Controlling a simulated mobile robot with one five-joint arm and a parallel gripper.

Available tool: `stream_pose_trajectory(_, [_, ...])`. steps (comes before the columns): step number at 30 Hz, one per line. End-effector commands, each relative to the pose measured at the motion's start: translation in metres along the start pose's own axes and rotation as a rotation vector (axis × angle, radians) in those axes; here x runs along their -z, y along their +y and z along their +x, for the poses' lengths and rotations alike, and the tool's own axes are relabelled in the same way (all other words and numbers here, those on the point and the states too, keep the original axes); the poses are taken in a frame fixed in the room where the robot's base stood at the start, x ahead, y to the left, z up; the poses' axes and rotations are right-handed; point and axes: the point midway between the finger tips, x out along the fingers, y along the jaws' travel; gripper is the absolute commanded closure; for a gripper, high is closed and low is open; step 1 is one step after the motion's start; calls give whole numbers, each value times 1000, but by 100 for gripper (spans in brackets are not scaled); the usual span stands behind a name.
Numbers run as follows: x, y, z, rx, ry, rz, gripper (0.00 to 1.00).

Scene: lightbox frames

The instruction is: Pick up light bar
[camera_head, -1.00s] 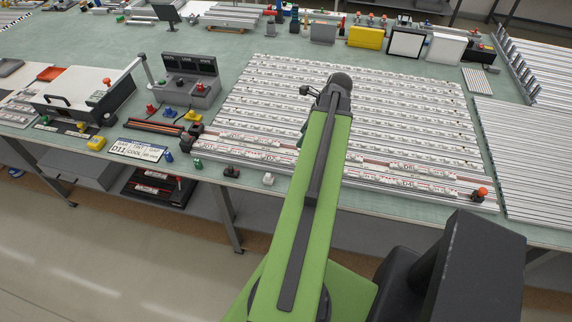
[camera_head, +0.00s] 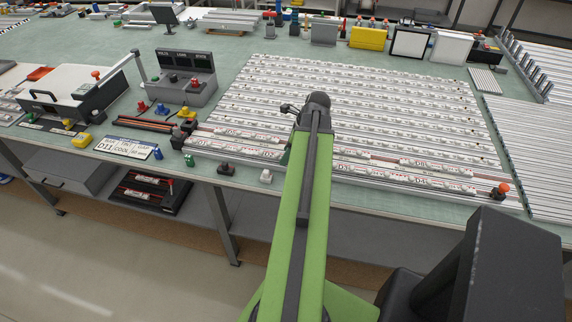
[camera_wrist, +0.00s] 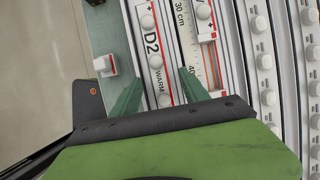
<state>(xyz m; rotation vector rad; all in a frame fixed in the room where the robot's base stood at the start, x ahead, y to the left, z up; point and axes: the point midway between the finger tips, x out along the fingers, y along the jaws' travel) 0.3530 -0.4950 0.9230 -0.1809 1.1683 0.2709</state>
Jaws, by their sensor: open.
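In the wrist view a white light bar marked D2 and WARM (camera_wrist: 151,42), with white round knobs and a red edge line, runs between the two green fingers of my gripper (camera_wrist: 160,76). The fingers are open, one on each side of the bar; I cannot tell whether they touch it or how high above it they are. In the head view similar labelled light bars (camera_head: 437,163) lie along the front of the large rack (camera_head: 490,150). My gripper is mostly hidden there behind my green arm.
A ruler strip marked 30 cm (camera_wrist: 183,30) and further rows of white knobs lie to the right of the bar. A small white block with a red edge (camera_wrist: 104,65) sits on its left. A red-topped button (camera_head: 500,190) stands at the rack's right front corner.

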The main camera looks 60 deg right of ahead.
Motion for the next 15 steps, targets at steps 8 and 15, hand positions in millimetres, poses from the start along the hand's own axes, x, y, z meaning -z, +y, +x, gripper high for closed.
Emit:
stream_pose_trajectory(8, [0,0,2,0,0,0,54])
stream_pose_trajectory(15, [0,0,2,0,0,0,85])
